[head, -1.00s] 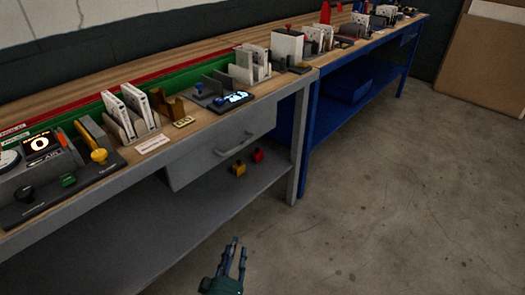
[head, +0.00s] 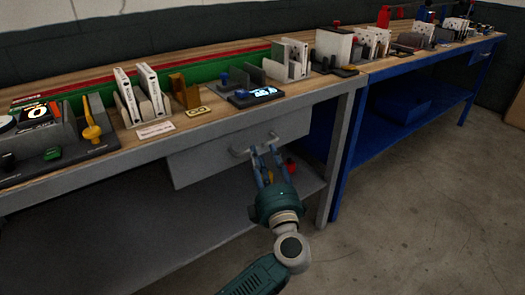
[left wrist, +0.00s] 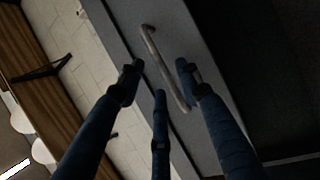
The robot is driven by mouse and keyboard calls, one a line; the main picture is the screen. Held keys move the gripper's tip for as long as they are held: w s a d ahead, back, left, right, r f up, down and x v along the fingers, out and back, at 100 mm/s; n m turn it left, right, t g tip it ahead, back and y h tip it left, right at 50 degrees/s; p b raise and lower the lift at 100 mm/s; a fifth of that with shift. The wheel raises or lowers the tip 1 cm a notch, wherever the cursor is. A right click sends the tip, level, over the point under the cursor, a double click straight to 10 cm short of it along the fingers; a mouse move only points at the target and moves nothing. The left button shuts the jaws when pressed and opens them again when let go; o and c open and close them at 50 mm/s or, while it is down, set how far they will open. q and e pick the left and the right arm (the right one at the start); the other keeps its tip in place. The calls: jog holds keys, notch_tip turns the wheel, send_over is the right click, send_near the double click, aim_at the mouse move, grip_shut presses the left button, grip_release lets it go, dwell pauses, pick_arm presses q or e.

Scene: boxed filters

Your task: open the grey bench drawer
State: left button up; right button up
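The grey bench drawer (head: 205,158) hangs under the wooden top of the grey bench and looks closed. Its bar handle (head: 238,152) is partly hidden by my fingers. My left gripper (head: 265,153) is at the right part of the drawer front, with its fingers pointing at the handle. In the left wrist view, the handle (left wrist: 168,68) runs at a slant between the spread fingers of the left gripper (left wrist: 158,76). The fingers are open, and I cannot tell whether any touches the bar. My right gripper is not in view.
The grey bench top (head: 215,122) carries card holders, a small lit device (head: 255,96) and a yellow-knobbed panel. A red block (head: 291,165) sits on the lower shelf (head: 205,215) behind my gripper. A blue bench (head: 400,140) stands to the right. Floor in front is clear.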

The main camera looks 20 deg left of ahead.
aim_at(261, 147)
pick_arm(q)
jog(key=shift+x, duration=1.7)
grip_shut()
